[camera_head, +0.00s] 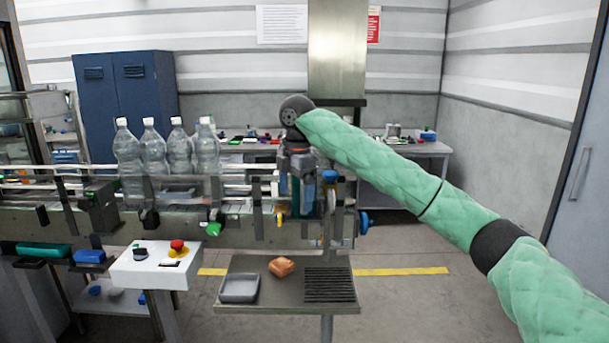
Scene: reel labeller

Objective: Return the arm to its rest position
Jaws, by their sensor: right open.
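My right arm, in a green quilted sleeve, reaches in from the right edge to the middle of the view. Its gripper (302,185) points down at the right end of the conveyor line, in front of the labelling machine parts. The gripper is open; its fingers are small and partly lost against the machine, and I cannot make out anything between them. My left gripper is not in view.
Several clear bottles (153,152) stand on the conveyor (60,219) at left. A white control box (155,267) with a red button stands in front. A small table (290,292) holds a grey tray (239,288) and an orange-brown object (281,266). Floor at right is clear.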

